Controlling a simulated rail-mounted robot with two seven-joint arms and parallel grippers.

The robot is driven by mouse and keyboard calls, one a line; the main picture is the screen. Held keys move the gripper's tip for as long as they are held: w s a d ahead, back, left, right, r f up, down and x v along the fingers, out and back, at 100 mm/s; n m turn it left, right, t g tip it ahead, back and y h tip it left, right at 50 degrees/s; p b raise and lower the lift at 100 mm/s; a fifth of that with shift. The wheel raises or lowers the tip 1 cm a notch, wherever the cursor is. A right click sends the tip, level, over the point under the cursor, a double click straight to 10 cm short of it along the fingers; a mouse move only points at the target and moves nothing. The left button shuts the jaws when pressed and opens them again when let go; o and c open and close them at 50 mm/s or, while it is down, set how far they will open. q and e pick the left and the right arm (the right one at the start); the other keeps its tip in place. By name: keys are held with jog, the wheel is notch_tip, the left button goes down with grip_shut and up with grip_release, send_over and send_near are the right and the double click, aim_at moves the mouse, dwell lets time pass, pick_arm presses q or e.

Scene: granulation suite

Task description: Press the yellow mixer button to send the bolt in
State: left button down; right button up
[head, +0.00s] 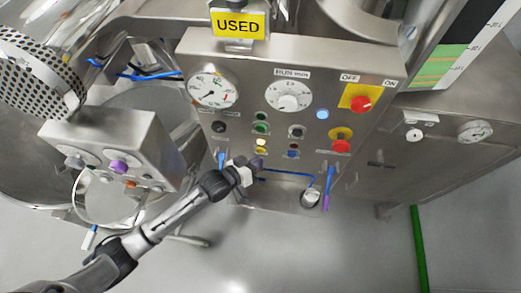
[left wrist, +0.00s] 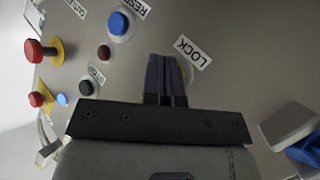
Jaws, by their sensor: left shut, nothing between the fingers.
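The grey control panel (head: 335,85) carries several buttons, with a yellow button (head: 261,148) in its lower left part. My left gripper (head: 257,162) is shut and empty, just below the yellow button in the head view. In the left wrist view the shut fingers (left wrist: 166,78) point at the panel beside a label reading LOCK (left wrist: 192,50). A sliver of a pale yellowish ring (left wrist: 185,70) shows behind them; the fingers hide the rest. I cannot tell whether the fingertips touch the panel. My right gripper is not in view. No bolt can be made out.
Close by are a green button (head: 261,128), a blue button (head: 292,154) and a red emergency knob (head: 340,146). A red rotary switch (head: 361,103) sits at upper right. A smaller box with a purple knob (head: 118,166) stands at left. Blue-handled tools hang below the panel.

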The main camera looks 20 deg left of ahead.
pick_arm(q)
jog(key=s+p, duration=0.1)
jog(key=s, duration=0.1)
jog(key=s+d+p, duration=0.1)
jog(key=s+p, duration=0.1)
jog(key=shift+s+d, duration=0.1)
jog(key=shift+s, duration=0.3)
dwell(0.4)
dwell(0.8)
dwell(0.8)
